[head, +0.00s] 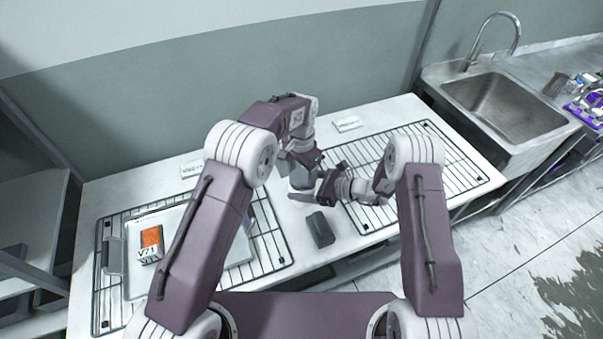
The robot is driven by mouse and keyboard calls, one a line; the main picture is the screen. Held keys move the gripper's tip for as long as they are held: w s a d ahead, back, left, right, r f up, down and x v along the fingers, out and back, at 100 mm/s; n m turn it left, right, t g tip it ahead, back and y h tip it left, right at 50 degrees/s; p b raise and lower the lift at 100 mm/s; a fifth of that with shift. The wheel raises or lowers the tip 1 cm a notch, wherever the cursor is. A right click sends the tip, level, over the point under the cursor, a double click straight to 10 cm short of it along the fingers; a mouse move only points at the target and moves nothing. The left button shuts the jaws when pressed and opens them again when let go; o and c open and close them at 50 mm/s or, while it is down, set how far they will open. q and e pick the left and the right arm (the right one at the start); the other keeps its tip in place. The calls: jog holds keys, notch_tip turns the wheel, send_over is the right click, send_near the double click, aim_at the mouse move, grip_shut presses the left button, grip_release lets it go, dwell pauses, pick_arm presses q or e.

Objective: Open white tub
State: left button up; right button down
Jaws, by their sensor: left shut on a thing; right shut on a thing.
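A small tub-like thing (301,180), grey-looking in the shade, stands near the middle of the white table between my two grippers. Much of it is hidden by them, and I cannot tell whether its lid is on. My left gripper (301,163) comes over it from behind and above, shut on its upper part as far as I can see. My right gripper (322,187) reaches in from the right and is shut at its side. The exact contact of both is hidden.
A dark grey block (320,230) lies in front of the grippers. At left, a tray (132,285) on a wire rack holds an orange-and-white V71 packet (150,243). Another wire rack (440,158) is at right, empty where visible. A sink (500,105) lies beyond it.

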pick_arm(q)
jog(key=n, duration=1.8)
jog(key=shift+r, duration=0.1)
jog(key=shift+r, duration=0.15)
jog(key=shift+r, duration=0.95)
